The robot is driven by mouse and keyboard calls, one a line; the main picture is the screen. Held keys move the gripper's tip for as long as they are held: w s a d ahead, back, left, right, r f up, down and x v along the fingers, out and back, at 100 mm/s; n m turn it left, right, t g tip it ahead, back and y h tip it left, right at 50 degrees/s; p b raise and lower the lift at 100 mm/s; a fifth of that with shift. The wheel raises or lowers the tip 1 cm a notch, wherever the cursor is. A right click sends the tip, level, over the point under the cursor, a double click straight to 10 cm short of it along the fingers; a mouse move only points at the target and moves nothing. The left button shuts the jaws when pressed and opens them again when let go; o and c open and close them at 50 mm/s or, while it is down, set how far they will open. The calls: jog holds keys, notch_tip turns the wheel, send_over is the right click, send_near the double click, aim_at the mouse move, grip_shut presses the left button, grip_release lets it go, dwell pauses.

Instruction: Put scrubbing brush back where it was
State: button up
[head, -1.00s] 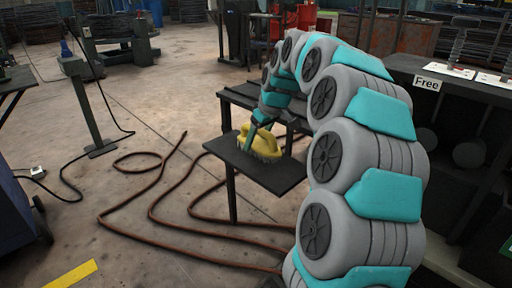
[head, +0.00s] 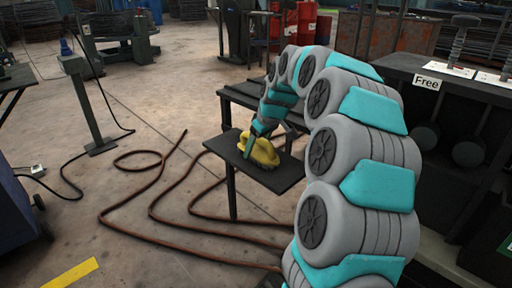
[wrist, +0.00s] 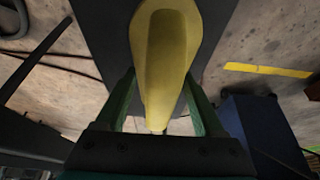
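The scrubbing brush (head: 263,152) is yellow with pale bristles underneath. In the head view it is at the small dark table (head: 283,183), over the middle of its top. It looks level, but I cannot tell whether the bristles touch the tabletop. My gripper (head: 251,153) reaches down to it from above. In the wrist view the brush's yellow back (wrist: 165,60) runs lengthwise between the two green fingers of my gripper (wrist: 160,85). The fingertips meet its sides, so the gripper appears shut on it. The fingers hide part of the brush in the head view.
A dark bench (head: 240,94) stands right behind the small table. A brown hose (head: 165,205) loops over the floor. A dark shelf unit with a "Free" label (head: 427,82) stands at right. The tabletop around the brush is clear.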

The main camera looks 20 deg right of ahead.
jog(key=o, duration=0.4)
jog(key=shift+r, duration=0.1)
jog(key=v, duration=1.2)
jog(key=shift+r, duration=0.1)
jog(key=s+a+f+g, duration=0.2)
jog(key=s+a+f, duration=0.1)
jog(key=s+a, duration=0.5)
jog(key=s+a+f+g, duration=0.1)
jog(key=s+a+f, duration=0.3)
jog(key=s+a, duration=0.4)
jog(key=s+f+m+g, duration=0.1)
jog(key=s+f, duration=0.2)
jog(key=s, duration=0.4)
jog(key=s+a+f+m+g+h, duration=0.1)
jog(key=s+f, duration=0.3)
jog(key=s, duration=0.3)
jog(key=s+a+f+m+g, duration=0.1)
jog(key=s+f+m, duration=0.1)
jog(key=s, duration=0.6)
jog(key=shift+s+f+h, duration=0.1)
jog(key=shift+f+h, duration=0.2)
jog(key=shift+f, duration=0.35)
